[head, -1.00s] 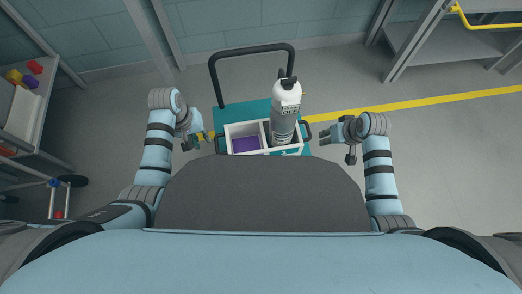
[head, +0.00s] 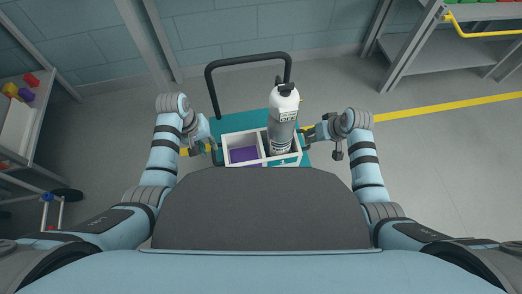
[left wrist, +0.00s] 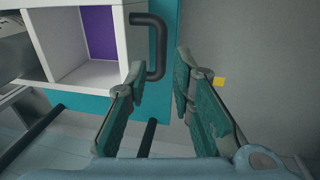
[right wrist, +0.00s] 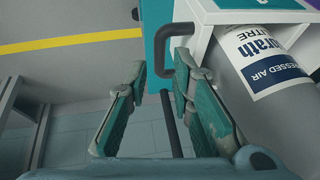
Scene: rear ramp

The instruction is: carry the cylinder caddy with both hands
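The cylinder caddy (head: 262,164) is a white box with two compartments, standing on a teal cart. A grey-white gas cylinder (head: 282,118) stands in its right compartment; the left one has a purple floor. My left gripper (head: 213,147) is open at the caddy's left side; the left wrist view shows the dark left handle (left wrist: 159,45) ahead, between its fingers (left wrist: 160,78).
The teal cart (head: 254,114) has a dark push bar (head: 248,58) behind the caddy. Shelves with coloured blocks (head: 14,95) stand at left, and a grey rack (head: 425,45) stands at back right. A yellow line (head: 430,108) crosses the open floor on the right.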

